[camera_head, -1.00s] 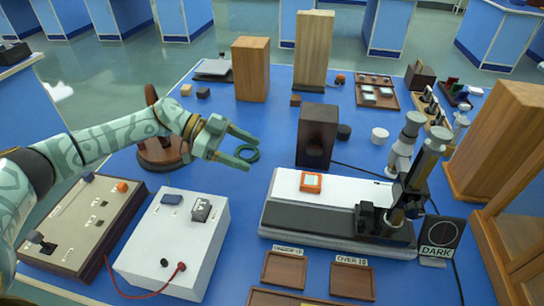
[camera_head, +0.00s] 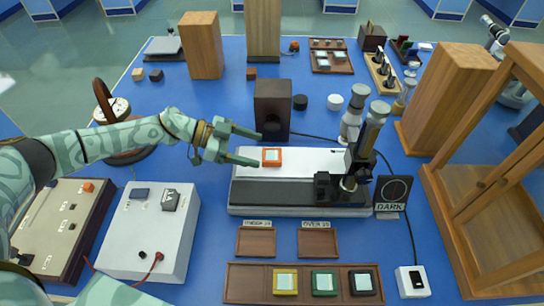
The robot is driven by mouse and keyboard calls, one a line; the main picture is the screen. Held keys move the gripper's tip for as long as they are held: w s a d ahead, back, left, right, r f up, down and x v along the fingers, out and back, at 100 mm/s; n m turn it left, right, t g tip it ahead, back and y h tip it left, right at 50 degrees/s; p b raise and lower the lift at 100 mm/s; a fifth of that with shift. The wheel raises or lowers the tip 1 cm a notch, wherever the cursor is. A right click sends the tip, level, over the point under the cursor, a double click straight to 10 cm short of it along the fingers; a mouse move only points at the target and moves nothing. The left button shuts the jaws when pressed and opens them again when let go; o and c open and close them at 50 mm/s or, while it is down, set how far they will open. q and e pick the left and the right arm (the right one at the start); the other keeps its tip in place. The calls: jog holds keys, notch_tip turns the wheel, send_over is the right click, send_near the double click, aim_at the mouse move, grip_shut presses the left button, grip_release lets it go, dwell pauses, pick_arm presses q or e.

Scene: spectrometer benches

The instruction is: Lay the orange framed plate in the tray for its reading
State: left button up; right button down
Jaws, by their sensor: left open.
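The orange framed plate (camera_head: 271,157) lies flat on the white top of the bench instrument (camera_head: 310,160), toward its left end. My left gripper (camera_head: 259,148) reaches in from the left, its fingers apart and nothing held between them. Its lower fingertip shows just left of the plate; I cannot tell whether it touches. Two small brown trays stand in front of the instrument, a left one (camera_head: 256,243) and one labelled OVER (camera_head: 317,243); both look empty. A long brown tray (camera_head: 245,284) nearer me holds yellow, green and black framed plates. My right gripper is not in view.
A dark brown box (camera_head: 272,108) stands behind the instrument, close to my left gripper. The instrument's upright tube (camera_head: 370,130) and a DARK sign (camera_head: 392,194) are on the right. A white box (camera_head: 150,232) with a red lead is at left.

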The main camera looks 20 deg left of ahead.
aim_at(269, 154)
pick_arm(q)
jog(key=b+x, duration=0.1)
jog(key=x, duration=0.3)
jog(key=shift+d+f, duration=0.2)
jog(key=shift+d, duration=0.05)
jog(key=shift+s, duration=0.1)
jog(key=c, duration=1.1)
jog(key=shift+c, duration=0.2)
jog(key=shift+r, duration=0.15)
